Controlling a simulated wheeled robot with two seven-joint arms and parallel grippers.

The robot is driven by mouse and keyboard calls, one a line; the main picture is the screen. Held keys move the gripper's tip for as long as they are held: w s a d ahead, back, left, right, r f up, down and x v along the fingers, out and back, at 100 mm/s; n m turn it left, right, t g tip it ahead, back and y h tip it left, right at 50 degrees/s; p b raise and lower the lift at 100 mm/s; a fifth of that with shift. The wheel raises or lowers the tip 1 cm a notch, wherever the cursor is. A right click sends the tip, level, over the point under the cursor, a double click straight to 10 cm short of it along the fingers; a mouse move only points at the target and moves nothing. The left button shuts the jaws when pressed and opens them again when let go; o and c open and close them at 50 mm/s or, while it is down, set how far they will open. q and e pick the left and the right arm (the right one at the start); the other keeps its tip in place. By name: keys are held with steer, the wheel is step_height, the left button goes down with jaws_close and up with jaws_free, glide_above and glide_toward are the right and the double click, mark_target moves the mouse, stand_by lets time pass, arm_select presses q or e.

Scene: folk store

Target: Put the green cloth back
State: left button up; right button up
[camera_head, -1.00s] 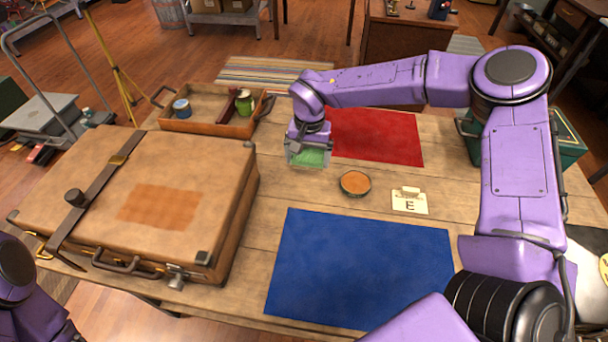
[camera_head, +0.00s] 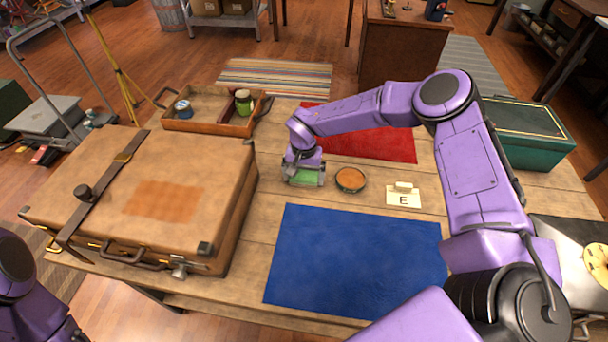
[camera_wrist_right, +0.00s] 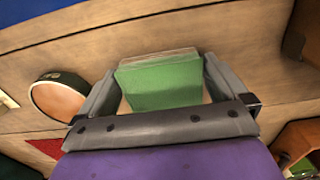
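The green cloth (camera_head: 306,176) looks like a small folded block. It sits between the fingers of my right gripper (camera_head: 304,178), low over the bare wood left of the round bowl. In the right wrist view the green cloth (camera_wrist_right: 163,82) fills most of the space between the two grey fingers of my right gripper (camera_wrist_right: 160,72), which are close at its sides. I cannot tell whether its underside touches the table. Part of my left arm shows at the lower left; its gripper is out of view.
A round bowl with orange-brown contents (camera_head: 351,179) stands just right of the gripper, a card marked E (camera_head: 403,198) beyond it. A blue mat (camera_head: 355,262) lies in front, a red mat (camera_head: 385,147) behind. A suitcase (camera_head: 150,190) and a wooden tray (camera_head: 205,127) are at left.

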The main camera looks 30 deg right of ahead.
mark_target(304, 176)
steer(key=shift+r, duration=0.25)
step_height(304, 176, up, 12)
steer(key=b, duration=0.2)
stand_by(1.4)
